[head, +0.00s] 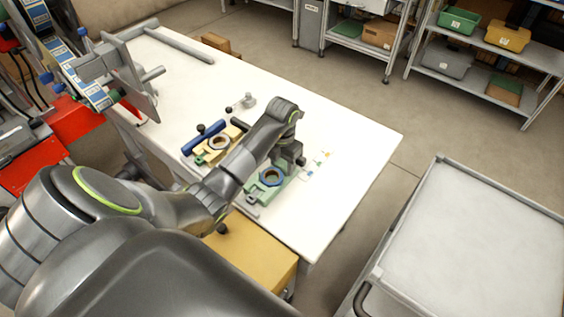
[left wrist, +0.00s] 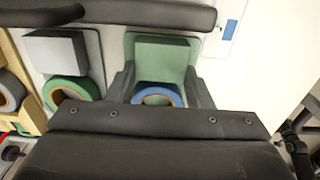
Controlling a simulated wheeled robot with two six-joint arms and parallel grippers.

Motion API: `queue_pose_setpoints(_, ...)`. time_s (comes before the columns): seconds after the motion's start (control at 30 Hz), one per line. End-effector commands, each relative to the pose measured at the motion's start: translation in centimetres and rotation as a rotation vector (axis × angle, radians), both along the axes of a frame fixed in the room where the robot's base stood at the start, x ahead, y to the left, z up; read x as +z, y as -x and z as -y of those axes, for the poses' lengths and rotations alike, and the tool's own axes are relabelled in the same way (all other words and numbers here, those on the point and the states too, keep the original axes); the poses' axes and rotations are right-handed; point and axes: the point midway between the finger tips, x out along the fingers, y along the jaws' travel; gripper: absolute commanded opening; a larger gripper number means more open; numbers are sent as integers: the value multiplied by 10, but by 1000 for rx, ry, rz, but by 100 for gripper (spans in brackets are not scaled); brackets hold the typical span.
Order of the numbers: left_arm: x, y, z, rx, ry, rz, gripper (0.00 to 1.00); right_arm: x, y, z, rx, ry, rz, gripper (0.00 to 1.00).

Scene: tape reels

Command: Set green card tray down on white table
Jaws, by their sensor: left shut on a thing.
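The green card tray (head: 265,190) is at the near side of the white table (head: 350,150) in the head view. It carries a blue-rimmed tape reel (head: 271,177). My left gripper (head: 288,160) reaches over the tray from above. In the left wrist view the tray (left wrist: 165,48) lies between my left gripper's two fingers (left wrist: 160,88), which are shut on it, with the blue reel (left wrist: 157,95) at its near end. I cannot tell whether the tray's underside touches the table. My right gripper is not in view.
In the wrist view a pale tray with a green reel (left wrist: 72,90) is close on the left. A grey cart (head: 480,230) stands right.

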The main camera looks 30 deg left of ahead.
Motion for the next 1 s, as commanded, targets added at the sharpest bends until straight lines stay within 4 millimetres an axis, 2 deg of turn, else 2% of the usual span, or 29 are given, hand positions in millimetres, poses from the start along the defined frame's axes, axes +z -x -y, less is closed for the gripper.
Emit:
queue_pose_setpoints(0.03, -1, 0, 0, 0, 0, 0, 50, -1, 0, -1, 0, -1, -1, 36)
queue_pose_setpoints(0.17, 0, 0, 0, 0, 0, 0, 67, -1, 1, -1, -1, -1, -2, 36)
queue_pose_setpoints(0.57, 6, -1, 0, 0, -1, 2, 68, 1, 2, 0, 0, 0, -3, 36)
queue_pose_setpoints(0.67, 20, -2, -1, -1, -3, 6, 68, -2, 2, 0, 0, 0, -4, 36)
queue_pose_setpoints(0.8, 50, -2, -1, -2, -3, 8, 68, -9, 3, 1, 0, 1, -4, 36)
queue_pose_setpoints(0.9, 76, -1, 0, 0, -1, 2, 68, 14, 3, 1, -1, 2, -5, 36)
queue_pose_setpoints(1.0, 90, 0, 0, 1, 0, 0, 68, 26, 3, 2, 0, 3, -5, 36)
